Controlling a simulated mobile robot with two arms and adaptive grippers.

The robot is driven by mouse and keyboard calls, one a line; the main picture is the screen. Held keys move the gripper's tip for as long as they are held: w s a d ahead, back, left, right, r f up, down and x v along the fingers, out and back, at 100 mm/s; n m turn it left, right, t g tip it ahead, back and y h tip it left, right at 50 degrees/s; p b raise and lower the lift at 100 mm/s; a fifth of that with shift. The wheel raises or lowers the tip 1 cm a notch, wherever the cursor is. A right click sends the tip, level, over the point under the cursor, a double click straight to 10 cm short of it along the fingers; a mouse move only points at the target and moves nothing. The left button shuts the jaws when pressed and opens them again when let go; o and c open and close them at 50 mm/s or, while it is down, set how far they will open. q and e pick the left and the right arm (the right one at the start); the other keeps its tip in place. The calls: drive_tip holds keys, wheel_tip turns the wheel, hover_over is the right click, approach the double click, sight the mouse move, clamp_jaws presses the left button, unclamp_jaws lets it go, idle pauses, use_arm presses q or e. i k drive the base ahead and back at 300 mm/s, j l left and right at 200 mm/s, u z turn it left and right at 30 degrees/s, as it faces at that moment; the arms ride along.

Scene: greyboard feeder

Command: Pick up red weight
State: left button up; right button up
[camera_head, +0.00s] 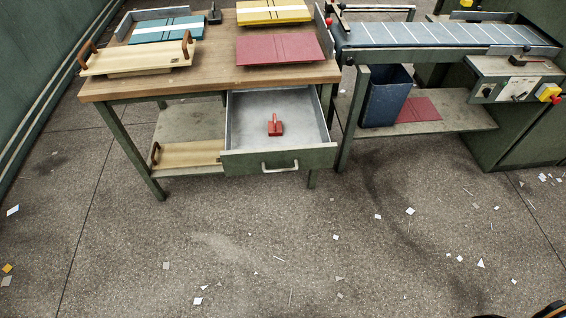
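The red weight (276,128) is a small red block with an upright handle. It lies inside the open grey drawer (300,103) of the wooden-topped table, near the middle of its floor. Nothing touches it except the drawer floor. My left gripper is not in view. At the bottom right edge only small dark parts with a bit of orange show, seemingly of my own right arm; no gripper fingers can be made out there.
The table (215,70) carries a wooden board with handles (138,60), teal sheets (165,32), yellow sheets (272,12) and red boards (280,48). A conveyor (440,34) and blue bin (388,95) stand right. The drawer front (280,160) juts out over open floor littered with scraps.

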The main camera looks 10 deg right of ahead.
sight(275, 127)
drive_tip(key=i+l+u, duration=0.2)
drive_tip(key=l, duration=0.15)
drive_tip(key=i+l+u, duration=0.2)
drive_tip(key=l+u, duration=0.2)
drive_tip(key=l, duration=0.25)
drive_tip(key=i+l+u, duration=0.1)
drive_tip(key=l+u, duration=0.15)
drive_tip(key=l, duration=0.15)
